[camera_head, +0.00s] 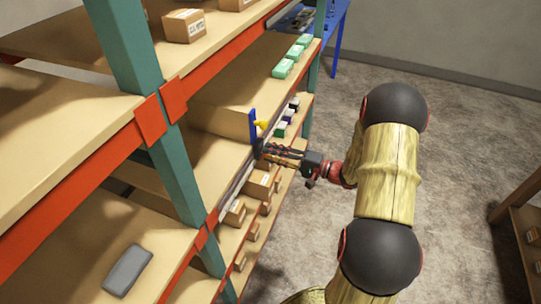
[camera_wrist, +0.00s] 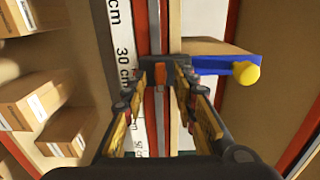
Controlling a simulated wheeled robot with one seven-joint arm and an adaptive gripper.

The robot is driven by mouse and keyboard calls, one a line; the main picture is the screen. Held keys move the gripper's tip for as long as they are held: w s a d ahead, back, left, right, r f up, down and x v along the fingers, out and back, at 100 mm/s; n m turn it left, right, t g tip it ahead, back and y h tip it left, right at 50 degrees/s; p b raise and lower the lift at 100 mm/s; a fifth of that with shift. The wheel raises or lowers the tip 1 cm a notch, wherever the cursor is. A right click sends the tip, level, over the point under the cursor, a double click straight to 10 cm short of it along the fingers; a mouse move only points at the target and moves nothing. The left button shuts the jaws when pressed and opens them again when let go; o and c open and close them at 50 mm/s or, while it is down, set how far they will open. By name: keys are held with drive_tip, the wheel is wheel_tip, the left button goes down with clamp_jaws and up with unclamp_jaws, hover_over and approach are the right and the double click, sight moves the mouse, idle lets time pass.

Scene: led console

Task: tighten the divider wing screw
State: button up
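The divider is a blue upright plate (camera_head: 253,126) at the front edge of a middle shelf; it also shows in the wrist view (camera_wrist: 212,65). The yellow wing screw (camera_head: 262,125) sticks out from the plate, and in the wrist view it (camera_wrist: 246,73) is right of my fingers. My gripper (camera_head: 261,149) is at the shelf edge, just below the screw in the head view. In the wrist view the gripper's fingers (camera_wrist: 165,76) stand apart, with the shelf edge between them and a dark piece across their tips. The screw is outside the fingers.
A white ruler strip (camera_wrist: 124,50) with centimetre marks runs along the shelf edge. A teal post (camera_head: 178,175) is at left.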

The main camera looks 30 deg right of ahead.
drive_tip(key=shift+w+a, duration=0.2)
drive_tip(key=shift+w, duration=0.05)
drive_tip(key=shift+c, duration=0.4)
clamp_jaws()
